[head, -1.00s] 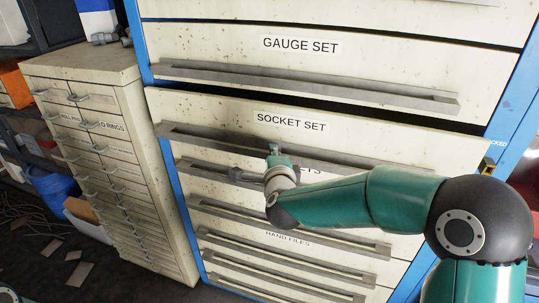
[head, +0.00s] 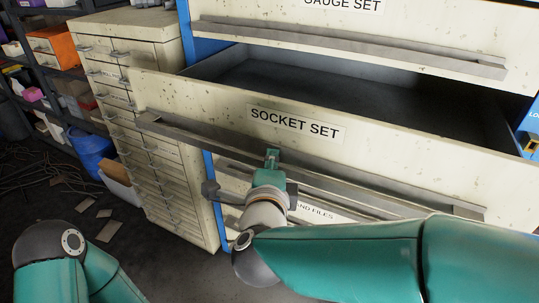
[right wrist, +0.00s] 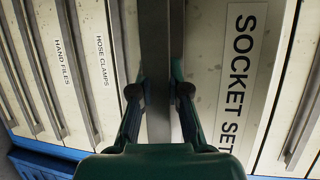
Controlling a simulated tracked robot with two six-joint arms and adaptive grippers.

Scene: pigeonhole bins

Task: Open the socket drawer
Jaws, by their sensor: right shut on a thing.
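The socket drawer (head: 400,153) is a cream metal front labelled SOCKET SET, pulled out from the cabinet so its dark inside shows behind the front. Its long grey handle (head: 390,187) runs along the face below the label. My right gripper (head: 272,158) is at the handle near its middle. In the right wrist view the two fingers (right wrist: 159,88) are shut on the handle bar, one on each side, beside the SOCKET SET label (right wrist: 238,75). My left arm shows only as a teal and black link at lower left in the head view; its gripper is out of view.
The gauge set drawer (head: 400,40) sits shut above. Other shut drawers lie below, including one labelled HAND FILES. A cream small-drawer cabinet (head: 165,120) stands at the left. A blue bin (head: 90,150), cables and flat scraps (head: 105,231) lie at far left.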

